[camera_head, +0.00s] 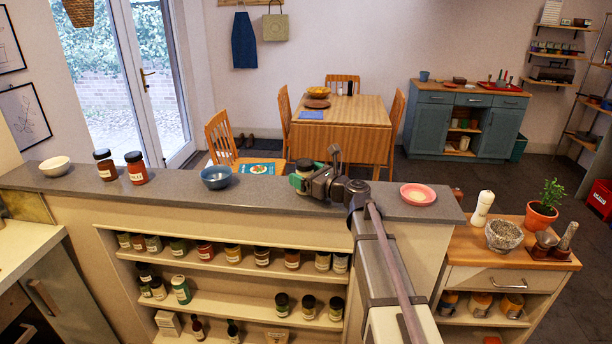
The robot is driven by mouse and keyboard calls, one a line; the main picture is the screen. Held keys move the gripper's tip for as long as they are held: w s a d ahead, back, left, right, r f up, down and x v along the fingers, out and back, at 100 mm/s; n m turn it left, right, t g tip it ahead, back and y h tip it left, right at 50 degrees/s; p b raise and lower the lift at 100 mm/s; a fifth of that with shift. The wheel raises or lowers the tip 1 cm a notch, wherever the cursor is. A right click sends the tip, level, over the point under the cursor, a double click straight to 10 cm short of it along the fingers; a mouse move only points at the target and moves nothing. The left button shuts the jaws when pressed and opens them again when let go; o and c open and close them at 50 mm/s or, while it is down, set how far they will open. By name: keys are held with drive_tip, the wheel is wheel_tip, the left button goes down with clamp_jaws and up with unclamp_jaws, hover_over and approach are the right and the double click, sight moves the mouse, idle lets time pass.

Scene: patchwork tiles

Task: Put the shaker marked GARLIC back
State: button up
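Two dark-lidded jars with red-brown contents, a left one (105,167) and a right one (136,169), stand on the counter at the left. No GARLIC marking is legible on any jar.
Below the counter, an upper shelf (220,265) holds a row of jars; a lower shelf (240,306) holds several more, with gaps between them. A white bowl (55,167), a blue bowl (216,178) and a pink bowl (417,195) stand on the counter. A wooden cabinet (500,255) stands at right.

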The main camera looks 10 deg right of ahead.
drive_tip(key=shift+r, duration=0.3)
drive_tip(key=v, duration=1.2)
drive_tip(key=shift+f, duration=0.1)
